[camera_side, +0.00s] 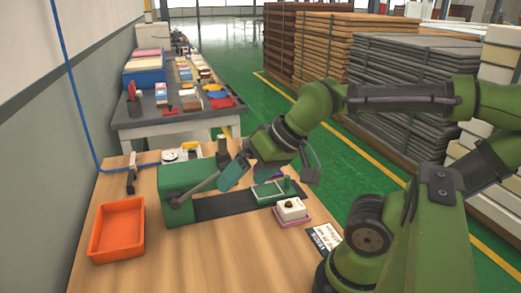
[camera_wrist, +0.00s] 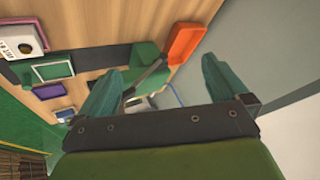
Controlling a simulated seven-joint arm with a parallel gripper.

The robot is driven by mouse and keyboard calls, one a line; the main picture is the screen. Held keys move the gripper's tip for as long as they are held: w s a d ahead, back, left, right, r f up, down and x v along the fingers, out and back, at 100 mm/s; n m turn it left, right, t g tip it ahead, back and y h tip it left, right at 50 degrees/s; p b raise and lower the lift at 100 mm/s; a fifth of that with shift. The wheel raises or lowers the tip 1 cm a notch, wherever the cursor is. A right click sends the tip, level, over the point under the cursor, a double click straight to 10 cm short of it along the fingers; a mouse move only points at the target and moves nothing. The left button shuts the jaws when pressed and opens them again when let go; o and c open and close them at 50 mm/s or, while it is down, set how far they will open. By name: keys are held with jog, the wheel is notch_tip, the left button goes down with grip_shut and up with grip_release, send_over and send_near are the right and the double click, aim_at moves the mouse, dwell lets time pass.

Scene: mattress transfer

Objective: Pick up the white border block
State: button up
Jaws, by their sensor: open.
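My gripper (camera_side: 232,165) has teal fingers and is open and empty above the table, over the green machine box end. In the wrist view its two fingers (camera_wrist: 160,88) stand wide apart with nothing between them. A green block with a white border (camera_side: 266,192) lies near the dark strip; it also shows in the wrist view (camera_wrist: 52,70), left of the fingers.
An orange tray (camera_side: 96,232) stands at the left of the wooden table (camera_side: 190,265). A green machine box (camera_side: 172,184) and dark strip (camera_side: 235,203) occupy the middle. A printed card (camera_side: 323,240) lies at the right. The table's front is clear.

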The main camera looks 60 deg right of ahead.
jog(key=w+d+f+m+g+h, duration=0.2)
jog(key=d+f+m+g, duration=0.15)
jog(key=d, duration=0.65)
jog(key=m+g, duration=0.2)
jog(key=g, duration=0.2)
send_over(292, 205)
notch_tip(292, 205, down, 2)
jog(key=f, duration=0.1)
jog(key=shift+n, duration=0.25)
notch_tip(292, 205, down, 16)
jog(key=shift+w+f, duration=0.1)
jog(key=shift+f, duration=0.05)
jog(key=shift+c, duration=0.2)
jog(key=c, duration=1.1)
